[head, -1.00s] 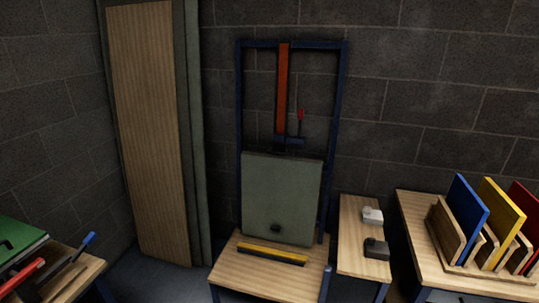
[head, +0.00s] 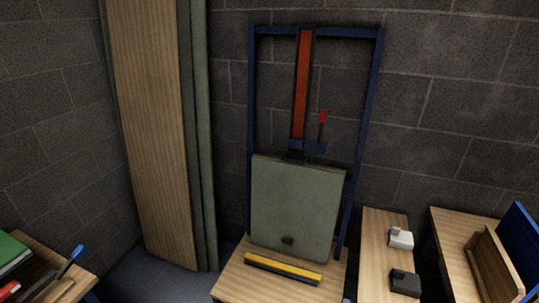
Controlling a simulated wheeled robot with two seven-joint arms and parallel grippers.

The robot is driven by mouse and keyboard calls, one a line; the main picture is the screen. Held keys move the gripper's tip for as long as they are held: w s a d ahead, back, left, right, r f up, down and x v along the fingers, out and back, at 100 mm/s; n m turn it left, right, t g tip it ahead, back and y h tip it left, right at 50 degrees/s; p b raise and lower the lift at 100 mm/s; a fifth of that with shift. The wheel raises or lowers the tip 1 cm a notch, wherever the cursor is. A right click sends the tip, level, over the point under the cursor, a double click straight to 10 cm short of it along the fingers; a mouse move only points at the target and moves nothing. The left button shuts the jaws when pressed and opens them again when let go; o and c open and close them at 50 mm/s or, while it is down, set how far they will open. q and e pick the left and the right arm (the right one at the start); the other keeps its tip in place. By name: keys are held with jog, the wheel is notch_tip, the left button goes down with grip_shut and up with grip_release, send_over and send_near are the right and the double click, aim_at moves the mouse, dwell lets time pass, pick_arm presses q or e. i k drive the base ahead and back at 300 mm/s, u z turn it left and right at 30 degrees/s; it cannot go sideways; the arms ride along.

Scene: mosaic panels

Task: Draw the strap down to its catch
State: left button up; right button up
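An orange-red strap (head: 302,85) hangs straight down from the top bar of a dark blue frame (head: 252,100) against the wall. Its lower end meets a dark blue block (head: 308,146) with a red-tipped lever (head: 322,118) standing up on its right side. I cannot tell which part is the catch. Neither of my grippers is in view.
A yellow-topped bar (head: 282,268) lies on the wooden bench (head: 235,280) before the panel. A narrow table (head: 378,240) at right holds a white block (head: 400,238) and a black block (head: 405,283). A blue-handled tool (head: 70,262) lies at lower left. Tall boards (head: 155,130) stand at left.

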aim_at(294, 156)
jog(key=z, duration=0.35)
jog(key=i, duration=0.9)
jog(key=z, duration=0.8)
